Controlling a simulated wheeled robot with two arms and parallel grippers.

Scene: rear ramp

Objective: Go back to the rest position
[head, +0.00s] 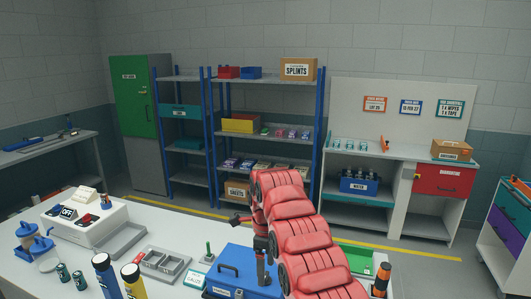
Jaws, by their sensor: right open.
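My right arm, in red segments, rises from the bottom right of the head view and bends down over the white table (150,245). My right gripper (250,243) is at the end of this arm, partly hidden by it. Its dark fingers show apart, with nothing seen between them. It is above or just behind the blue toolbox (232,272); the exact gap cannot be told. The arm hides part of the toolbox. My left gripper is not in view.
On the table are a white switch box (85,222), a grey divided tray (164,263), blue pump bottles (38,247), blue and yellow cylinders (132,281) and a green tray (356,259). An orange and black item (381,280) stands right of my arm. Shelves (265,135) stand behind.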

